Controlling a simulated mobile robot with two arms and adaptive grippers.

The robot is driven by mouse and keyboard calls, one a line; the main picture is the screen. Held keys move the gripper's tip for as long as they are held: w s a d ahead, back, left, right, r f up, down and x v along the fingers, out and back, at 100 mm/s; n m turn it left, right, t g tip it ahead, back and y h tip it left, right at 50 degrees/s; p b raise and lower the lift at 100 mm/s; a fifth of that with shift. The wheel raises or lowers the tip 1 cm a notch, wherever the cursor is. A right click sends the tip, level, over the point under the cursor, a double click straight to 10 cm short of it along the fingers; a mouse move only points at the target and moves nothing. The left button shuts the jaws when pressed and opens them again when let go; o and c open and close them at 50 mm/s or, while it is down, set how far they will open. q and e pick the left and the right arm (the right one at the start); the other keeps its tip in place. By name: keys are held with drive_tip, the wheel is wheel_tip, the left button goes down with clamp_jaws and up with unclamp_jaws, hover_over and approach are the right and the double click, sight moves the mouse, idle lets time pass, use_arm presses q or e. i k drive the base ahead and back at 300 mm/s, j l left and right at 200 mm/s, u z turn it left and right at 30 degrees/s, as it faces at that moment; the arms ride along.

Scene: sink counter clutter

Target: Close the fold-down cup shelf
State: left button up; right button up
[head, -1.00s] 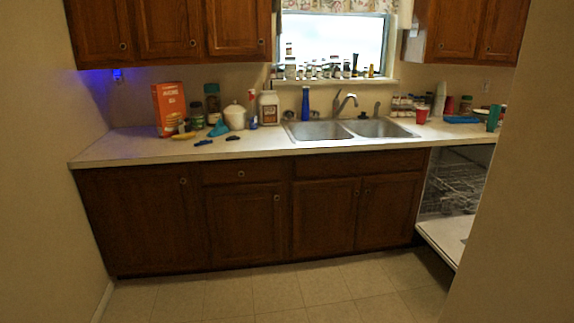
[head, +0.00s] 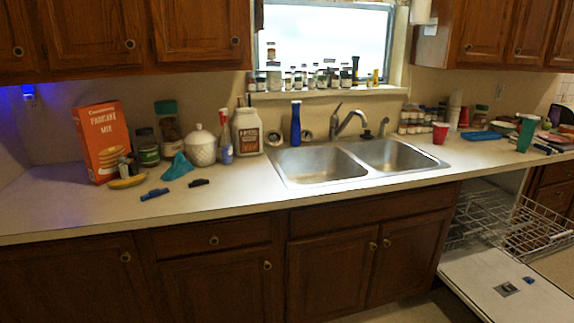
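The dishwasher stands open at the right of the head view, under the counter, with its door (head: 505,285) folded down flat. A white wire rack (head: 535,228) reaches out of it over the door, and more wire rack (head: 468,222) shows inside. I cannot pick out the fold-down cup shelf among the thin wires at this distance. Neither of my grippers is in view.
The counter (head: 235,195) runs across the front, with a double sink (head: 320,165) in it. An orange pancake mix box (head: 100,142), jars and bottles stand at the left. A red cup (head: 440,133) and green cup (head: 526,134) stand at the right. Floor shows left of the door.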

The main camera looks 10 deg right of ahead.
sight(468, 197)
drive_tip(key=i+l+z, duration=0.15)
drive_tip(key=i+z, duration=0.55)
drive_tip(key=z, duration=0.15)
drive_tip(key=i+j+z, duration=0.1)
drive_tip(key=i+z, duration=0.3)
drive_tip(key=i+j+z, duration=0.2)
drive_tip(key=i+z, duration=0.25)
drive_tip(key=k, duration=0.1)
